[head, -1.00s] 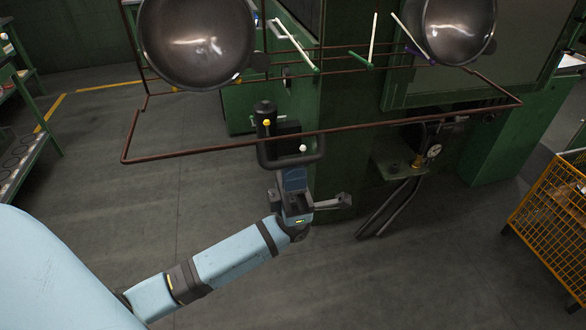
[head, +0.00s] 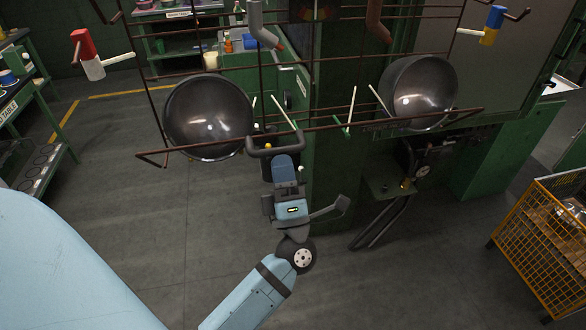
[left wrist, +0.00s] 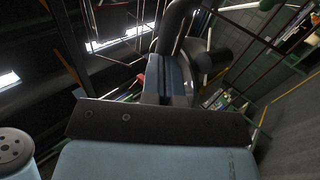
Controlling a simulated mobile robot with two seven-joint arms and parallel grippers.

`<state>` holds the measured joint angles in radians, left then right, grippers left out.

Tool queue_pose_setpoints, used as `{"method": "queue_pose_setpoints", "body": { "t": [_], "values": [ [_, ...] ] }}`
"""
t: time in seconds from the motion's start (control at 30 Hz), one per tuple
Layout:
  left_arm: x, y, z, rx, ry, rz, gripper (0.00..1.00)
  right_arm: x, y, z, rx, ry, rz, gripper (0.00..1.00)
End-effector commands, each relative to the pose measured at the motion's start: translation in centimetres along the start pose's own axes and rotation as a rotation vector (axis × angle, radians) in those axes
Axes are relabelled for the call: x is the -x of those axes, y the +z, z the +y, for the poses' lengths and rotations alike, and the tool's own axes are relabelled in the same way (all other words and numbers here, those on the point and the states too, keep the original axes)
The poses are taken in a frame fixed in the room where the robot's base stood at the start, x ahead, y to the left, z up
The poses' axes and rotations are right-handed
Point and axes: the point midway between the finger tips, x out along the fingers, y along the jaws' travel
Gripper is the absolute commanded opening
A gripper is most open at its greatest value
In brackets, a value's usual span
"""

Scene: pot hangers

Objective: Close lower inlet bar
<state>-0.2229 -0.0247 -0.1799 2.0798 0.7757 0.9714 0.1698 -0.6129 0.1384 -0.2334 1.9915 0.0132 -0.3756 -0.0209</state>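The lower inlet bar (head: 400,121) is a thin, rust-brown rod frame across the lower front of the wire rack. In the head view it crosses near the bottoms of the two hanging dark pots. A black U-shaped handle (head: 262,153) sits at its middle. My left gripper (head: 283,160) comes up from below and meets the handle, apparently shut on it. The arm hides part of the contact. In the left wrist view the dark curved handle (left wrist: 172,28) lies just beyond the blue finger part (left wrist: 170,78). My right gripper is not in view.
The pots hang at the left (head: 208,120) and right (head: 420,92), close to the bar. Several white-green prongs (head: 351,110) stick out between them. A green machine with pipes stands behind. A yellow wire crate (head: 545,240) is at the right; the front floor is mostly clear.

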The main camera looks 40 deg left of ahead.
Motion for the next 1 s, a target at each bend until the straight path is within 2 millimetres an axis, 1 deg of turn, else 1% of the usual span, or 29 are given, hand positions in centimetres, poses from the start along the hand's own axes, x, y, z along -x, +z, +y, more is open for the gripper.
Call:
{"method": "queue_pose_setpoints", "body": {
  "t": [0.03, 0.1, 0.3, 0.6, 1.0],
  "values": [
    [-1.2, -0.2, 0.6, 0.001, -0.033, 0.003, 0.0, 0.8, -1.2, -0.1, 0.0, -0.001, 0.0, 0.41],
    [-2.0, -0.4, 0.6, 0.0, -0.073, 0.003, 0.0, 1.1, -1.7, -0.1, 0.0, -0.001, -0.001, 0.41],
    [-3.4, -0.6, 0.4, -0.001, -0.064, -0.001, 0.0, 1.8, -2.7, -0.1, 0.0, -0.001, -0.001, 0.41],
    [-4.2, -0.7, 0.4, -0.001, -0.061, 0.0, 0.0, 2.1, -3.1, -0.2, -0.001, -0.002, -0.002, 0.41],
    [-4.5, -0.7, 0.5, 0.0, -0.055, 0.003, 0.0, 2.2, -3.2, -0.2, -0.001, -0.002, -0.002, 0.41]
  ]
}}
